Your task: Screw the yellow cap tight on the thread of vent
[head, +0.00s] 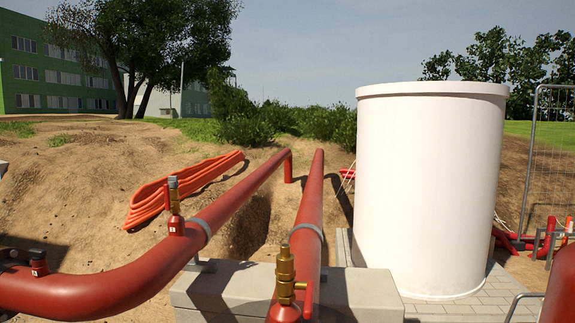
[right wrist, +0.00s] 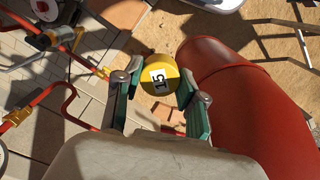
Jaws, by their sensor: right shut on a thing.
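The yellow cap (right wrist: 157,66), with a white label reading "15", shows in the right wrist view. My right gripper (right wrist: 161,88) is shut on it, with one green-sided finger on each side. The cap appears held in the air beside a thick red pipe; how far from it I cannot tell. In the head view a brass fitting (head: 285,276) stands upright on the near red pipe, and another fitting with a grey top (head: 174,194) stands on the left pipe. I cannot tell which one is the vent, and no bare thread is clear. Neither gripper shows in the head view.
Red pipes (head: 120,288) run over a concrete block (head: 355,293). A large white tank (head: 430,190) stands at the right on paving. An orange hose bundle (head: 180,190) lies on the sand. Thin red pipes (right wrist: 72,92) and the thick red pipe (right wrist: 245,100) flank my right gripper.

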